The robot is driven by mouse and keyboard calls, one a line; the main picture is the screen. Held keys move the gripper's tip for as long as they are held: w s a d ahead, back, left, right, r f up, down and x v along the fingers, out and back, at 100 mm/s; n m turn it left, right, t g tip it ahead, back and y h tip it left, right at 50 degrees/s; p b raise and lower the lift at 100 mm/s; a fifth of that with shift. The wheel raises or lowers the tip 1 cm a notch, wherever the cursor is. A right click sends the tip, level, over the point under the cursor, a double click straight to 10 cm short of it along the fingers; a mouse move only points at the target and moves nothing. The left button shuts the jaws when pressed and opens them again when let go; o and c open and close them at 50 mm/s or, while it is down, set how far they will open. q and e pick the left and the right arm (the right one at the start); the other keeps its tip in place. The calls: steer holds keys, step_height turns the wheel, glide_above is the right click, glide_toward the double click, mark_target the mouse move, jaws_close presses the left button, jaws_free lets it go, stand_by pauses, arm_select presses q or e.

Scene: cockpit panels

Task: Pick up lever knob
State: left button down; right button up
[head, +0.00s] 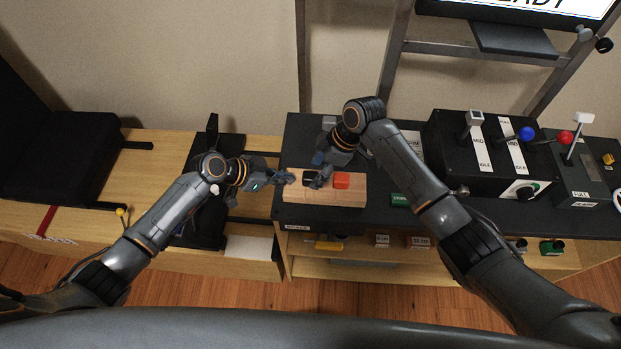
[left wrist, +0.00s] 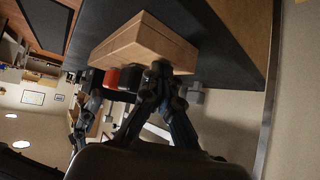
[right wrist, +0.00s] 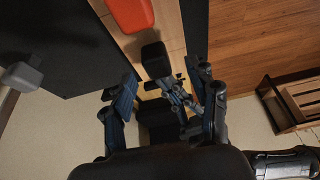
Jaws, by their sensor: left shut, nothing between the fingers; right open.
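A black knob (head: 311,179) and an orange-red knob (head: 341,180) sit on a wooden block (head: 345,198) on the dark tabletop. A grey knob (right wrist: 22,75) is apart from the block in the right wrist view. My right gripper (head: 319,169) is open, low over the block's left part; in the right wrist view the black knob (right wrist: 155,58) lies ahead, roughly in line with the gap between the fingers. My left gripper (head: 289,178) is shut and empty at the block's left end. I cannot tell whether either gripper touches anything.
A black lever box (head: 455,165) with several levers and a second panel (head: 575,178) with a white-topped lever stand at the right. A green label block (head: 399,200) lies right of the wooden block. A shelf (head: 365,272) holds small items. A monitor (head: 520,15) is behind.

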mark_target(312, 176)
steer(key=x, duration=0.4)
steer(key=shift+w+a+f, duration=0.15)
steer(key=shift+a+f, duration=0.05)
steer(key=shift+f, duration=0.05)
steer(key=c, duration=1.1)
